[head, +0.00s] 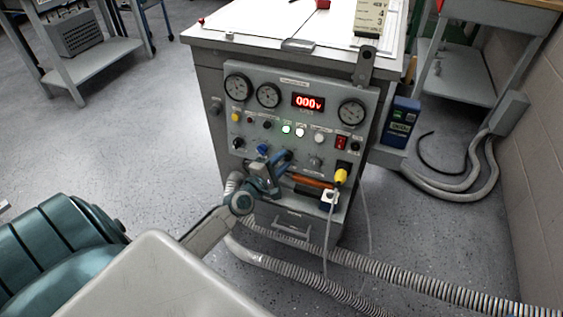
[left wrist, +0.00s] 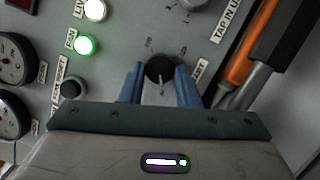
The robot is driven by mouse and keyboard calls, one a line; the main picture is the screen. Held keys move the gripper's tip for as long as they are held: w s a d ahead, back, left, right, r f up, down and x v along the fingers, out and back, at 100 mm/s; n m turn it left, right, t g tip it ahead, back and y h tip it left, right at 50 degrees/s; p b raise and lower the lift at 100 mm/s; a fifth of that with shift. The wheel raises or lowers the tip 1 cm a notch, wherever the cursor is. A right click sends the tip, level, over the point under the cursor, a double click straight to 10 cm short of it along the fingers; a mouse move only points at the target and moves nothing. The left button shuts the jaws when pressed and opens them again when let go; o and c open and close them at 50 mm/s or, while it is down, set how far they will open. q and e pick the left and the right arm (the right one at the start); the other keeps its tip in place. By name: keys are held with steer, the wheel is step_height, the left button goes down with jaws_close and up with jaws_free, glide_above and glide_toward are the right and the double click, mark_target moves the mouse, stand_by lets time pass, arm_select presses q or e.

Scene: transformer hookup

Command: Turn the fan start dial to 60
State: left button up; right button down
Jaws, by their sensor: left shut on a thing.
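A black round dial (left wrist: 160,69) with a pale pointer line sits on the grey control panel (head: 240,95), with small scale marks around it. My left gripper (left wrist: 160,84) is shut on this dial, one blue finger on each side. The pointer runs roughly toward the gripper body in the left wrist view. The scale numbers and the dial's label are too small or partly covered to read. In the head view my left gripper (head: 275,158) is at the panel's lower middle and hides the dial. My right gripper is not in view.
The panel has round gauges (head: 268,95), a red display (head: 308,102) reading 000V and a lit green lamp (head: 286,129). An orange-handled tool (head: 312,181) and a yellow plug (head: 341,176) are right of my gripper. Ribbed hoses (head: 300,260) lie on the floor.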

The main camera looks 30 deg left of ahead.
arm_select(q)
steer(key=o, duration=1)
steer(key=shift+c, duration=0.2)
steer(key=shift+s, duration=0.5)
steer(key=s, duration=0.9)
steer(key=shift+s+a, duration=0.25)
steer(key=shift+s, duration=0.15)
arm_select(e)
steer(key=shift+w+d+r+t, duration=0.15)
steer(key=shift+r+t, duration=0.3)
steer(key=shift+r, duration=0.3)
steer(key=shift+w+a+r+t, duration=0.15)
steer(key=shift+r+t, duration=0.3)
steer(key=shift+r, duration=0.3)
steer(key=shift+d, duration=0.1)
